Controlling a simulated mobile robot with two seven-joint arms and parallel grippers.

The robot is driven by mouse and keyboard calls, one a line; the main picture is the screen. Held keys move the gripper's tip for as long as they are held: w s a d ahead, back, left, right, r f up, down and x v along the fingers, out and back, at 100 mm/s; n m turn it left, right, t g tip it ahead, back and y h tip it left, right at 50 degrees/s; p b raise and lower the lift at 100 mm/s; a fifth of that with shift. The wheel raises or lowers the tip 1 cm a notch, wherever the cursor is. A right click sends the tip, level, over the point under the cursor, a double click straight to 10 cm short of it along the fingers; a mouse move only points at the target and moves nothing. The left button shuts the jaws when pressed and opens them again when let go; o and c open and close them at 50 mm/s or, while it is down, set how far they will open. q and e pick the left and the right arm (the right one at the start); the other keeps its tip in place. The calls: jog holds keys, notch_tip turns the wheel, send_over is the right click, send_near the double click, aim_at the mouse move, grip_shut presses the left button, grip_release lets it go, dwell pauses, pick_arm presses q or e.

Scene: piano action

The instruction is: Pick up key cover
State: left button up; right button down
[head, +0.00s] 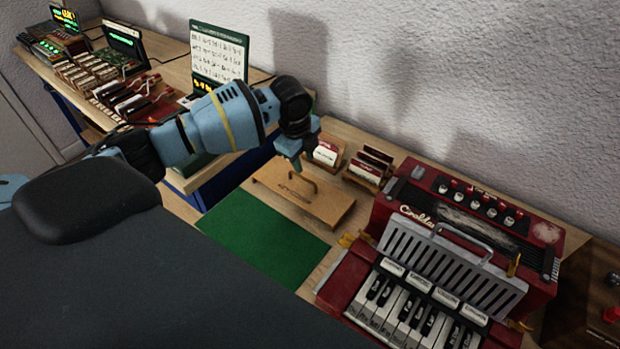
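A flat light-wood board (320,210) with a raised dark handle lies on the bench behind the green mat. A grey slatted panel (420,256) with a metal handle stands tilted behind the keys of a red accordion-like instrument (545,238). I cannot tell for sure which of these is the key cover. My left gripper (297,160) points down over the back of the wooden board, close to its handle. Its fingers are small and dark, so their opening and any contact with the handle are unclear. My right gripper is out of view.
A green mat (262,236) lies empty in front of the board. Small card holders (368,170) stand just right of my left gripper, near the wall. A chart display (218,52) and several electronic devices stand on the bench at the far left.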

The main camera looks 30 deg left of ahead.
aim_at(303, 177)
pick_arm(q)
jog(key=shift+f, duration=1.3)
jog(key=shift+w+a+f+b, duration=0.1)
jog(key=shift+w+a+f, duration=0.05)
jog(key=shift+f, duration=0.7)
jog(key=shift+w+a+f+b, duration=0.1)
jog(key=shift+w+f, duration=0.05)
jog(key=shift+f, duration=0.65)
jog(key=shift+w+a+f+b, duration=0.1)
jog(key=shift+w+a+f, duration=0.05)
jog(key=shift+f, duration=0.7)
grip_shut()
